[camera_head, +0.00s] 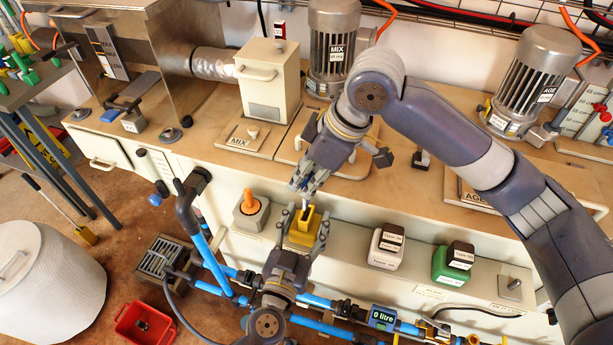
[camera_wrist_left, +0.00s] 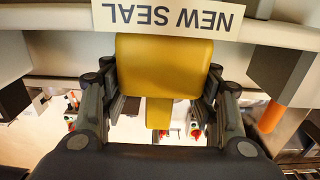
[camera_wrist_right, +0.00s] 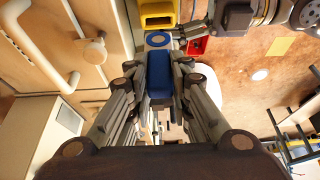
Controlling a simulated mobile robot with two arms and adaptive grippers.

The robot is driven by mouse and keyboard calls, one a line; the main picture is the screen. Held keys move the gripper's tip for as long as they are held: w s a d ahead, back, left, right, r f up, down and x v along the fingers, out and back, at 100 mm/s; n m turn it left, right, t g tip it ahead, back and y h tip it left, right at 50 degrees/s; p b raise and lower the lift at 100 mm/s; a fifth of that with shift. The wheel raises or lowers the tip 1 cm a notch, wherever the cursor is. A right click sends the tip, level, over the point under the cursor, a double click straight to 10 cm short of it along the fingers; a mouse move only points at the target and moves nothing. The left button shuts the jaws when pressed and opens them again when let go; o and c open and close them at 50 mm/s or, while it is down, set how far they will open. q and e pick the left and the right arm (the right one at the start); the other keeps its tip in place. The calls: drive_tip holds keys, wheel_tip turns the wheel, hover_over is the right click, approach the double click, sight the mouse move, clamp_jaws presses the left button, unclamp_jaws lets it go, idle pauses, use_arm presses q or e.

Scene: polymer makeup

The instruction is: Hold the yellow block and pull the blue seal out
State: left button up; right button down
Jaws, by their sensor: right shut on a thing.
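The yellow block (camera_head: 302,237) stands at the front ledge in the head view, with a dark opening in its top. It fills the middle of the left wrist view (camera_wrist_left: 165,66). My left gripper (camera_head: 304,228) has a finger on each side of the block; contact is hard to tell, and the fingers look open around it. My right gripper (camera_head: 306,192) is above the block, pointing down. It is shut on the blue seal (camera_wrist_right: 158,75), which lies between its fingers in the right wrist view. The block's opening (camera_wrist_right: 157,12) shows just beyond the seal; I cannot tell whether they touch.
A grey holder with an orange peg (camera_head: 250,208) stands left of the block. A white Type box (camera_head: 386,247) and a green one (camera_head: 451,265) stand to its right. Blue pipes (camera_head: 215,290) run below. A "NEW SEAL" label (camera_wrist_left: 167,17) lies by the block.

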use_arm(q)
drive_tip(key=o, duration=0.4)
drive_tip(key=shift+c, duration=0.2)
drive_tip(key=v, duration=1.2)
